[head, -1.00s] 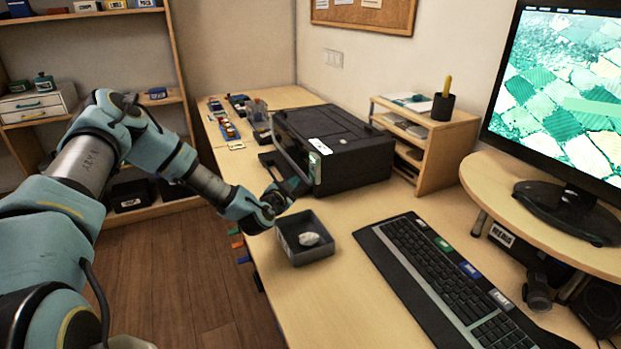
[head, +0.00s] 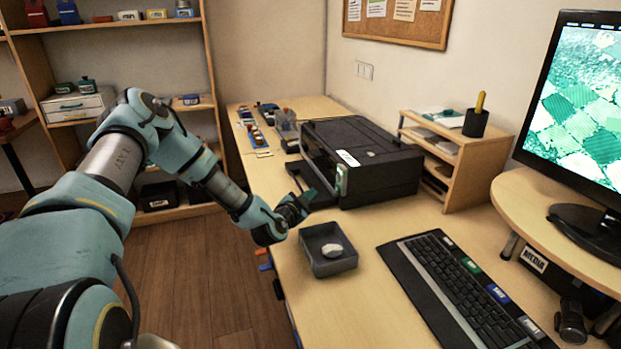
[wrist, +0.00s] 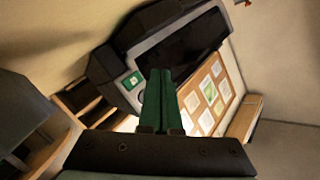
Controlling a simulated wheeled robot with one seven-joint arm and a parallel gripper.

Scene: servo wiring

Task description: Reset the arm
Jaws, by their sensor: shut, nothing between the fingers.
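My gripper (head: 302,198) is at the end of my teal and grey arm, over the left edge of the desk. In the head view it is small and dark, between the black printer and the grey tray. In the wrist view its two green fingers (wrist: 157,75) lie together, with nothing between them. The black printer (head: 365,150) is just beyond the gripper. It shows tilted in the wrist view (wrist: 140,45), behind the fingertips. The grey tray (head: 335,262) stands in front of the gripper and holds a pale lump (head: 333,250). I cannot tell whether the gripper touches the printer.
A keyboard (head: 470,295) lies right of the tray. A wooden organizer (head: 475,172) and a monitor (head: 580,130) on a raised stand are farther right. Small parts (head: 255,130) lie at the desk's back left. Shelves (head: 215,120) stand at the back left. The floor (head: 210,270) beside the desk is clear.

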